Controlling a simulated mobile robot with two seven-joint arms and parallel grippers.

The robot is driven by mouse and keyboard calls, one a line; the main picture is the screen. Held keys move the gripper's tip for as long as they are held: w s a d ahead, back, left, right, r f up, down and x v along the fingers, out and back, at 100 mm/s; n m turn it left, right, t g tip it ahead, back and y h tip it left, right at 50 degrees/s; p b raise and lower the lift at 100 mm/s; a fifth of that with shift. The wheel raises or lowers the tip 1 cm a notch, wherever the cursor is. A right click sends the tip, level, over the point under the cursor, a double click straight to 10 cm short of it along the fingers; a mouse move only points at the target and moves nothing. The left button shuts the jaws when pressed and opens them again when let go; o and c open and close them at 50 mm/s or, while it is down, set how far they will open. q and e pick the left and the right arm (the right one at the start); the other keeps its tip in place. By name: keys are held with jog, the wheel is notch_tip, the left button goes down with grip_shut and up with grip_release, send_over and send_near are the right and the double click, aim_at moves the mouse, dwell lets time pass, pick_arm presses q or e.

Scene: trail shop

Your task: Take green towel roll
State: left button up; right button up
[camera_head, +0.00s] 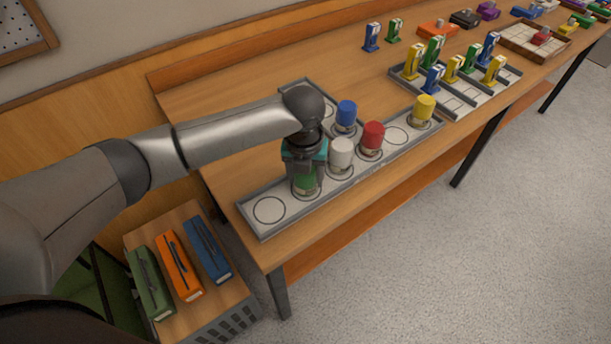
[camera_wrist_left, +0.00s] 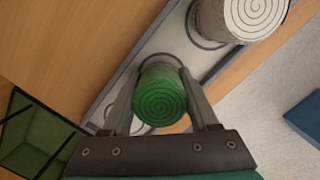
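The green towel roll (camera_head: 305,186) stands in a ring on the long grey tray (camera_head: 243,211), below my left gripper. In the left wrist view the roll (camera_wrist_left: 160,95) shows its spiral green top between the two fingers. My left gripper (camera_head: 303,178) points down with one finger on each side of the roll; in the left wrist view the fingers (camera_wrist_left: 159,72) lie close to it with hardly any gap. I cannot tell whether they press on it. The roll is partly hidden by the gripper in the head view. My right gripper is not in view.
A white roll (camera_head: 341,153) stands beside the green one, then a red roll (camera_head: 373,137) and a yellow roll (camera_head: 424,108). A blue roll (camera_head: 346,115) stands behind. An empty ring (camera_head: 269,209) is at the tray's near end. A crate with coloured cases (camera_head: 180,265) is below left.

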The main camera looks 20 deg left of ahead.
pick_arm(q)
jog(key=c, duration=0.7)
grip_shut()
jog(key=shift+r, duration=0.15)
